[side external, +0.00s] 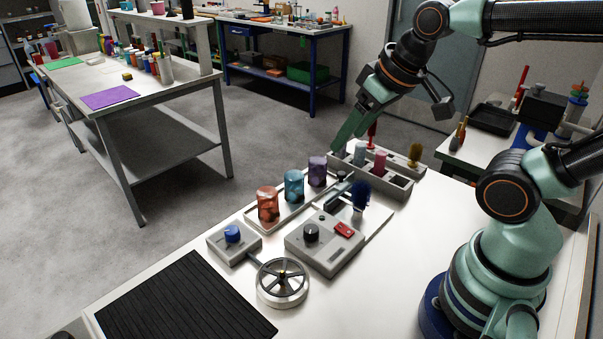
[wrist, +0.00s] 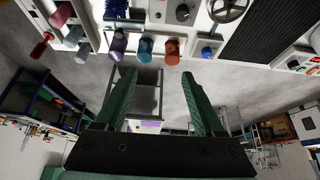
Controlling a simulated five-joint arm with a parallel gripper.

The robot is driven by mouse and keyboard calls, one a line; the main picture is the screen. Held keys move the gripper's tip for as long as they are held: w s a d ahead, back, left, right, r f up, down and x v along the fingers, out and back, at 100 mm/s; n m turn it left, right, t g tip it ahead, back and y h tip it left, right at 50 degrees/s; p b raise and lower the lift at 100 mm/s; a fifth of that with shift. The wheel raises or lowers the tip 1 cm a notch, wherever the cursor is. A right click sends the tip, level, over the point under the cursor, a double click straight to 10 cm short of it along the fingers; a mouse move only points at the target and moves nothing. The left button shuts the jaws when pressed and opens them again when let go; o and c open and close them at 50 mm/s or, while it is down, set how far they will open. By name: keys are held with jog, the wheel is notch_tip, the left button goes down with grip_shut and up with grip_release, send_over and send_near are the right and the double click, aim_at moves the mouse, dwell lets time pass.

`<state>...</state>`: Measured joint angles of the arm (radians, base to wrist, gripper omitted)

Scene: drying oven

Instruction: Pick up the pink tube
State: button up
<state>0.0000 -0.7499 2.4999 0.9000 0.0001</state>
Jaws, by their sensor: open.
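The pink tube (side external: 380,161) stands upright in a grey rack (side external: 402,182) at the far end of the white bench in the side view. In the wrist view the pink tube (wrist: 62,14) shows at the top left corner. My gripper (side external: 345,138) is above and left of the pink tube in the side view, apart from it. In the wrist view my gripper (wrist: 158,76) has its green fingers spread with nothing between them. A pale tube (side external: 360,153) stands in the rack just left of the pink one.
A red-handled tool (side external: 372,135) and a yellow brush (side external: 415,154) stand at the rack. Purple (side external: 317,171), blue (side external: 294,186) and orange (side external: 268,204) jars line a tray nearby. A control box (side external: 324,243) and handwheel (side external: 282,283) sit in front.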

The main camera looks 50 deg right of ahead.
dwell(0.4)
jog(key=m+g, duration=0.6)
jog(key=m, duration=1.2)
send_over(381, 153)
notch_tip(381, 153, down, 8)
jog(key=shift+w+f, duration=0.1)
jog(key=shift+f, duration=0.1)
notch_tip(381, 153, down, 12)
jog(key=shift+f, duration=0.1)
grip_shut()
